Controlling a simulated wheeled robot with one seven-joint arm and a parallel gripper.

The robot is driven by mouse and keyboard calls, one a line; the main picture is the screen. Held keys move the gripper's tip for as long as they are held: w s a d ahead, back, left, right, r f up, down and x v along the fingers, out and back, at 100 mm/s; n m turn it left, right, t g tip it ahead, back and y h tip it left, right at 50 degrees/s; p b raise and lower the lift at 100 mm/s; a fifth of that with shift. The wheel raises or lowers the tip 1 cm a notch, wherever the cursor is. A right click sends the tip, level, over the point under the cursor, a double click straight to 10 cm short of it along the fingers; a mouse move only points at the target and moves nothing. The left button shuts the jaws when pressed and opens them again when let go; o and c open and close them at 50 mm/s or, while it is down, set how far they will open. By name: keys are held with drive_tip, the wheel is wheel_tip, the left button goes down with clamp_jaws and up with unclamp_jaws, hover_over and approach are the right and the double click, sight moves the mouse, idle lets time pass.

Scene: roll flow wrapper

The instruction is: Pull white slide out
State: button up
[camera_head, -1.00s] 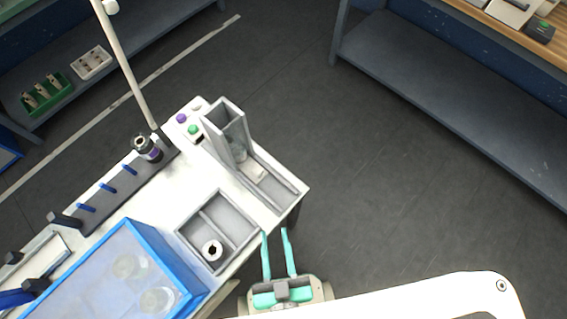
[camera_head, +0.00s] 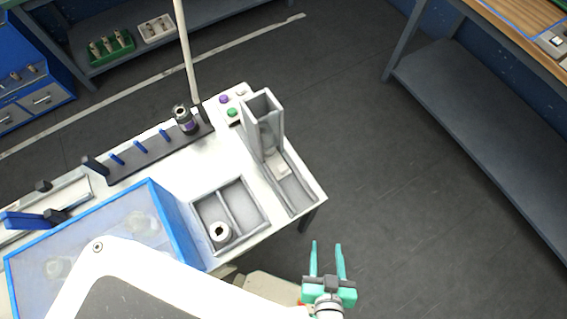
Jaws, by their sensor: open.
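A small white slide (camera_head: 279,166) sits in the grey channel (camera_head: 296,196) at the foot of a tall grey chute (camera_head: 263,122), near the right end of the white machine table. My gripper (camera_head: 327,245), with teal fingers, is open and empty. It is over the dark floor, off the table's front right corner, below and to the right of the channel in the picture. It is apart from the slide and touches nothing that I can see.
A grey two-part tray (camera_head: 262,218) with a white roll (camera_head: 220,232) stands left of the channel. A blue-framed clear cover (camera_head: 168,222) is further left. Purple and green buttons (camera_head: 232,112) are by the chute. The floor at right is clear.

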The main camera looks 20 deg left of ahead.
drive_tip(key=w+d+f+n+g, duration=0.2)
drive_tip(key=w+d+g, duration=0.2)
drive_tip(key=w, duration=0.6)
wheel_tip(320, 180, up, 16)
drive_tip(key=n+g+h, duration=0.3)
drive_tip(key=n+g, duration=0.3)
drive_tip(key=g, duration=0.1)
hover_over(283, 166)
wheel_tip(283, 166, down, 11)
drive_tip(key=shift+s, duration=0.15)
clamp_jaws()
